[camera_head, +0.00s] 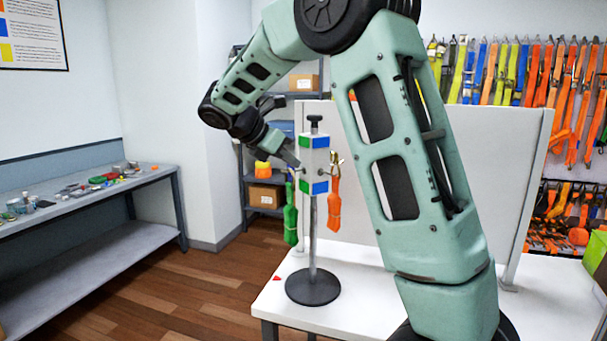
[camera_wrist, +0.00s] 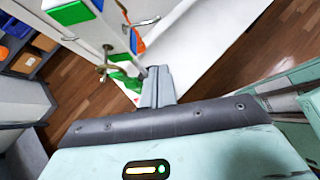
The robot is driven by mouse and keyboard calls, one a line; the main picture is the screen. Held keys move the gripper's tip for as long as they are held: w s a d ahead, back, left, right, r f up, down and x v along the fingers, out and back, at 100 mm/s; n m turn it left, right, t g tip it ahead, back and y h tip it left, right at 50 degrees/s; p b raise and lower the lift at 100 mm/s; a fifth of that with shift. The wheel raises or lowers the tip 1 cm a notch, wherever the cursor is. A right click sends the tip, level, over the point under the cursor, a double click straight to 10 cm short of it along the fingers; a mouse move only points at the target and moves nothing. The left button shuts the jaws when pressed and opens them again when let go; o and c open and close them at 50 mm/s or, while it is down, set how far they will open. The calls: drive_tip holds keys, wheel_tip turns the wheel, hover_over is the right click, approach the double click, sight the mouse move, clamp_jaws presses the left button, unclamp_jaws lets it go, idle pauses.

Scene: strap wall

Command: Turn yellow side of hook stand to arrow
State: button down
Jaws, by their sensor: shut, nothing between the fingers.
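The hook stand (camera_head: 315,158) is upright on the white table (camera_head: 350,308), with a round dark base (camera_head: 313,287) and a white, many-sided head. Its visible faces carry green patches at left and blue patches at right; no yellow face shows. A green strap (camera_head: 290,213) hangs at its left and an orange strap (camera_head: 334,206) at its right. A small red arrow (camera_head: 277,278) lies on the table left of the base. My gripper (camera_head: 296,163) is shut and empty at the head's left side. In the wrist view its fingers (camera_wrist: 157,72) are close beside the head (camera_wrist: 92,32); contact cannot be told.
A white upright panel (camera_head: 480,195) stands behind the stand. Shelves with boxes (camera_head: 265,195) are farther back. A workbench (camera_head: 80,195) with small items runs along the left wall. Many straps (camera_head: 530,75) hang at the back right. Floor left of the table is clear.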

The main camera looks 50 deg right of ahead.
drive_tip(key=s+d+f+p, duration=0.2)
drive_tip(key=d+f, duration=0.3)
drive_tip(key=d, duration=0.5)
drive_tip(key=shift+s+d+p, duration=0.3)
drive_tip(key=shift+d+p, duration=0.05)
drive_tip(key=shift+p, duration=0.45)
drive_tip(key=shift+f, duration=0.1)
drive_tip(key=shift+d, duration=0.1)
drive_tip(key=s+d+n+t+b, duration=0.1)
drive_tip(key=s+d+n+t, duration=0.1)
drive_tip(key=d+n+t, duration=0.2)
drive_tip(key=shift+d+n+t, duration=0.3)
drive_tip(key=shift+d+n, duration=0.4)
drive_tip(key=shift+d, duration=0.9)
drive_tip(key=shift+s+d, duration=0.1)
